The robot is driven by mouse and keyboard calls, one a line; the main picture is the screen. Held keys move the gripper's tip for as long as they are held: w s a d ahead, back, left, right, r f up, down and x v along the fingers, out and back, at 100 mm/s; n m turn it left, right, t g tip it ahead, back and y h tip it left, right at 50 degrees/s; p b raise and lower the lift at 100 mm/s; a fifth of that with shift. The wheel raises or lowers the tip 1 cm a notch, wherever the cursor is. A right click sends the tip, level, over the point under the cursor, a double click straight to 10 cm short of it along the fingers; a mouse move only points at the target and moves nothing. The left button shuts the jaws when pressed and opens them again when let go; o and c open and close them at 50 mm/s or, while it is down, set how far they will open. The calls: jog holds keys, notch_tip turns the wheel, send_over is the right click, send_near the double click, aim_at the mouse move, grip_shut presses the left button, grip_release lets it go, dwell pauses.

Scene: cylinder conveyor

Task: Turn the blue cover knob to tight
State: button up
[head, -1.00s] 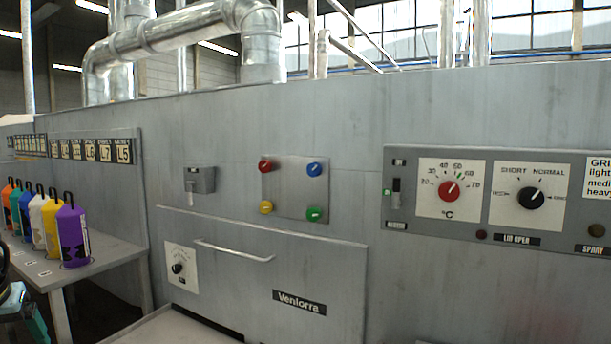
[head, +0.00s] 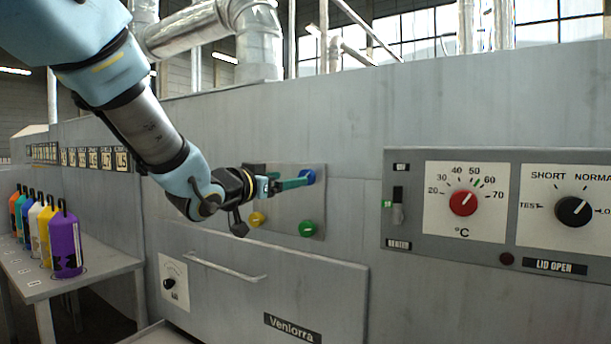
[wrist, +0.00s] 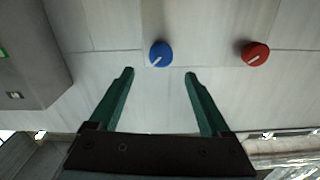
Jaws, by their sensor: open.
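The blue cover knob (head: 308,176) sits at the upper right of a small metal plate on the machine front. It also shows in the wrist view (wrist: 160,54), round with a pale pointer line slanting to the lower left. My gripper (head: 300,182) reaches from the left across the plate, its green fingertips close to the blue knob. In the wrist view my gripper (wrist: 158,75) is open and empty. The blue knob appears between and just beyond the two fingertips, with no visible contact. The head view does not show the gap clearly.
On the same plate are a yellow knob (head: 257,219), a green knob (head: 307,228) and a red knob (wrist: 255,54), which my arm hides in the head view. A panel with dials (head: 463,202) is at right. Several coloured bottles (head: 65,245) stand on a left table.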

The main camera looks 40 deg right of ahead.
jog(key=p+x, duration=0.2)
jog(key=x, duration=0.6)
grip_shut()
dwell(0.5)
